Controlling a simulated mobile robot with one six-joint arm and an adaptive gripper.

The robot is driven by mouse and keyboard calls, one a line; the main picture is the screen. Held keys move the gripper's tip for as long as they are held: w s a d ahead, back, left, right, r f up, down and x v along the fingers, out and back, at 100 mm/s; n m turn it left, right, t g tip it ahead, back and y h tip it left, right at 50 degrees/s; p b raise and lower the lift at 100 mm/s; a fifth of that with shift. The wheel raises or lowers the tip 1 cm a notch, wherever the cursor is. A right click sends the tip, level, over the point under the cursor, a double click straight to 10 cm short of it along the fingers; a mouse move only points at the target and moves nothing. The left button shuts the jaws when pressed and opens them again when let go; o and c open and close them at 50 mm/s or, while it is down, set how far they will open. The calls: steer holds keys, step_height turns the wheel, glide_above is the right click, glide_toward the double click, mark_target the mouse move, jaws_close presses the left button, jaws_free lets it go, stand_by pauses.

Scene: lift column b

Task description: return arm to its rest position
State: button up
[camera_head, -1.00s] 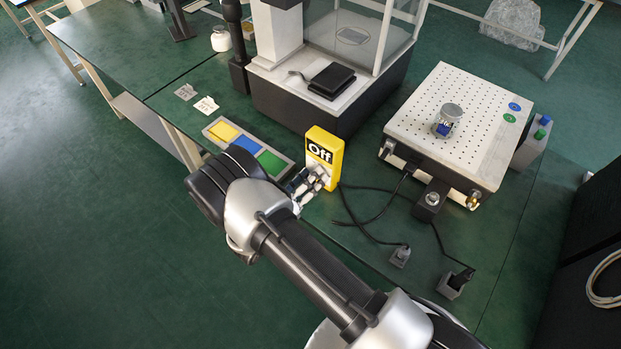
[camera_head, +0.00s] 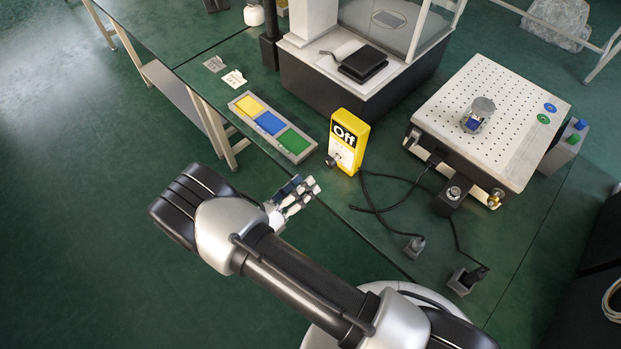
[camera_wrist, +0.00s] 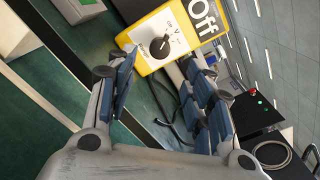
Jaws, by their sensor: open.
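My gripper (camera_head: 303,190) is open and empty, beside the front edge of the green bench in the head view. Its blue-padded fingers also show spread apart in the wrist view (camera_wrist: 150,85). The yellow switch box (camera_head: 353,130) labelled "Off" stands on the bench, just beyond the fingertips and apart from them. In the wrist view the yellow box (camera_wrist: 183,30) appears tilted, with a black rotary knob on its front face.
A tray with yellow, blue and green panels (camera_head: 270,123) lies left of the box. A perforated platform (camera_head: 500,100) holding a small metal-topped item (camera_head: 479,112) stands at right. Black cables and small plugs (camera_head: 414,247) lie on the bench. Open floor (camera_head: 90,230) is at left.

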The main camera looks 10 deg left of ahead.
stand_by(0.6)
steer(key=s+d+r+m+g, duration=0.3)
steer(key=d+r+m+g, duration=1)
steer(key=d+r+m, duration=0.6)
steer(key=s+d+r+m+t+y, duration=0.2)
steer(key=s+r+m+y, duration=0.9)
steer(key=m, duration=0.7)
steer(key=shift+s+d+r+m+t, duration=0.25)
steer(key=shift+s+r+t, duration=0.5)
steer(key=shift+s, duration=0.8)
